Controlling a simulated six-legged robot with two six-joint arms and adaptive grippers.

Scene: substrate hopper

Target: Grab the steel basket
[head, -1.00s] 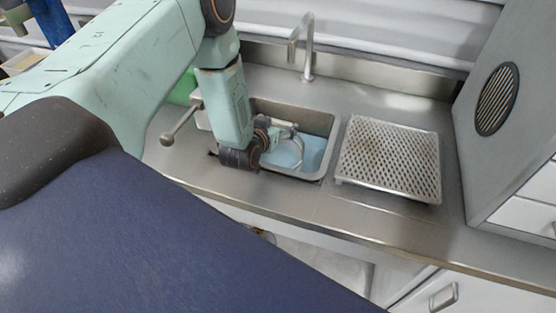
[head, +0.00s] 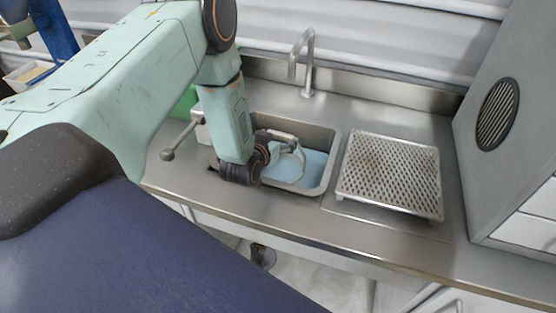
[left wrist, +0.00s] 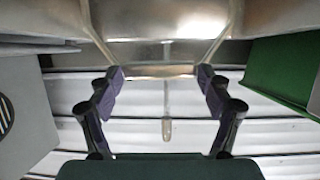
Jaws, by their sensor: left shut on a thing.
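My left gripper (head: 288,143) is at the steel sink (head: 325,184), its wrist low over the sink's left and front side. In the left wrist view its two dark fingers (left wrist: 160,74) stand apart with bright steel between their tips. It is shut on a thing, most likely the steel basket. A pale curved metal piece (head: 300,158) shows beside it, over the light blue bottom of the sink. My arm and wrist hide most of the basket, so its outline cannot be made out. My right gripper is not in view.
A perforated steel rack (head: 390,178) stands on the counter right of the sink. A tap (head: 309,72) rises behind the sink. A grey cabinet with a round vent (head: 497,115) bounds the right side. A green box (left wrist: 284,70) is near the fingers' right in the wrist view.

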